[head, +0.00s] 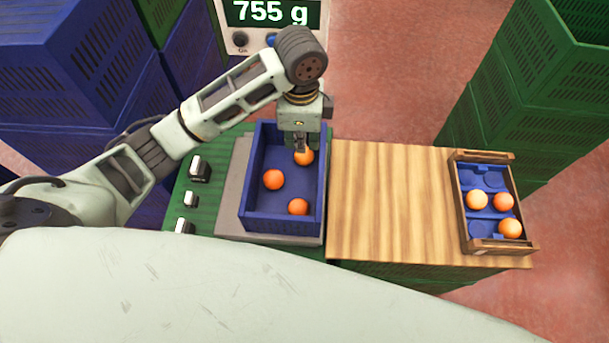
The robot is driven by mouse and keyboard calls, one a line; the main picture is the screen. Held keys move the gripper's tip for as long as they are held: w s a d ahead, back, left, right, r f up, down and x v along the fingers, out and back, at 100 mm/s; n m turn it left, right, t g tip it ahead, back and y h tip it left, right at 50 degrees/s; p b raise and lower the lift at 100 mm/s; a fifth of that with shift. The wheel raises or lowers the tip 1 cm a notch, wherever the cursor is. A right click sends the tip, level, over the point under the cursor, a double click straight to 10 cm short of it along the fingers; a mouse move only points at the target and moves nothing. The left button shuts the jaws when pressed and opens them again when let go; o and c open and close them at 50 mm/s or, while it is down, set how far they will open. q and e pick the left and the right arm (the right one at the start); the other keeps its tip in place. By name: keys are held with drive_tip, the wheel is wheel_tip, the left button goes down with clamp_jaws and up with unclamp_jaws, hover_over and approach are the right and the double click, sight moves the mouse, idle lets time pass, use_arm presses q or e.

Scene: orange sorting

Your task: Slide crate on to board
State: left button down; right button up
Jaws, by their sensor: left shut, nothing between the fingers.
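A small blue crate (246,188) stands on the grey plate of the scale (232,222), at the left edge of the wooden board (380,190). Three oranges lie in it: one on the left (273,179), one near the front (298,207) and one at the back right (304,158). My left gripper (301,147) points down over the back right part of the crate, fingers shut and empty, close to the back right orange. I cannot tell whether the fingers touch that orange or the crate wall. My right gripper is not in view.
A wooden tray (462,205) with blue inserts and three oranges stands at the board's right end. The middle of the board is clear. The scale display (270,12) reads 755 g. Stacked blue crates (60,75) and green crates (520,110) stand behind.

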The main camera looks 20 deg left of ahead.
use_arm(q)
hover_over(302, 190)
wheel_tip(302, 190, down, 6)
wheel_tip(302, 190, down, 13)
drive_tip(key=shift+r+b, duration=0.1)
drive_tip(key=shift+b, duration=0.35)
drive_tip(key=shift+f, duration=0.4)
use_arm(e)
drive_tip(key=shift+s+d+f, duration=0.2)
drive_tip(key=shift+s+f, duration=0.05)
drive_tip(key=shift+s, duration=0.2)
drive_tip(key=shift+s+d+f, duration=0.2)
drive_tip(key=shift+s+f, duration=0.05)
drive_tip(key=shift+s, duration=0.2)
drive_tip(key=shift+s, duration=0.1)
